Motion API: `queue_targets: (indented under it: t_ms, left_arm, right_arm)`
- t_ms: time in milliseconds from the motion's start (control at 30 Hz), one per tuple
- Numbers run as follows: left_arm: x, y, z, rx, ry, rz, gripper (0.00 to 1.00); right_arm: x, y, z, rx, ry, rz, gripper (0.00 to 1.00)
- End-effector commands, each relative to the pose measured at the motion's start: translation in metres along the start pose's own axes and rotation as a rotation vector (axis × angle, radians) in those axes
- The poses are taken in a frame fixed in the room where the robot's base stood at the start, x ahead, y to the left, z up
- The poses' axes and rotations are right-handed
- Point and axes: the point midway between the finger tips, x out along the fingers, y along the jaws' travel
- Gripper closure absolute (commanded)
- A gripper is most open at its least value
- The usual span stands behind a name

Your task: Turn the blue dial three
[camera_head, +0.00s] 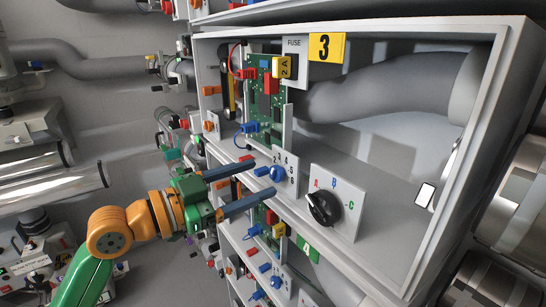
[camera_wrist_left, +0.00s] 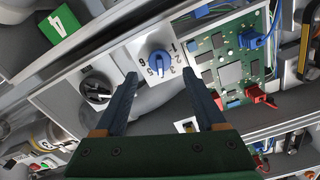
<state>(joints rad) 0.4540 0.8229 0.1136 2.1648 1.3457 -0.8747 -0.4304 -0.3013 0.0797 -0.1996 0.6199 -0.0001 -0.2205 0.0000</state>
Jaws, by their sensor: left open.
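The blue dial (camera_head: 278,173) sits on a small light panel with numbers around it, at the front edge of the compartment under the yellow 3 sign (camera_head: 326,47). In the left wrist view, a blue dial (camera_wrist_left: 159,62) shows on a white numbered panel just beyond the fingertips. My left gripper (camera_head: 264,178) is open, its two dark blue fingers reaching toward the dial from the left. In the wrist view the gripper (camera_wrist_left: 159,80) has its fingers apart with nothing between them, and the dial appears roughly centred in the gap. Contact cannot be told. My right gripper is not in view.
A black dial (camera_head: 324,208) on a panel marked A, B, C stands right of the blue dial. A green circuit board (camera_head: 268,100) with blue and red plugs stands behind it. Lower compartments hold similar dials. A large grey pipe (camera_head: 390,82) fills the back.

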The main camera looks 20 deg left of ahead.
Motion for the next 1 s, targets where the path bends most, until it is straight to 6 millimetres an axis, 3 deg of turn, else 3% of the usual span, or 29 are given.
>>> queue_targets:
  t_ms: [33,200,467,733,1000]
  left_arm:
    - [0.01,-0.002,-0.009,-0.004,0.004,0.002,0.28]
    - [0.033,-0.001,-0.004,-0.002,0.001,0.0,0.28]
    - [0.036,0.0,0.0,-0.001,-0.001,-0.001,0.28]
    - [0.036,0.0,0.0,-0.001,-0.001,-0.001,0.98]
    - [0.036,-0.001,0.0,-0.021,-0.001,-0.001,1.0]
  right_arm:
    - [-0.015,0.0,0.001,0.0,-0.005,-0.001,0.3]
    - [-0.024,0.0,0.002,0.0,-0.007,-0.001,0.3]
    - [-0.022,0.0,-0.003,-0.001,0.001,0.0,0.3]
    - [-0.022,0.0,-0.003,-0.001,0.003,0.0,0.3]
    - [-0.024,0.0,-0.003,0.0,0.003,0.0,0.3]
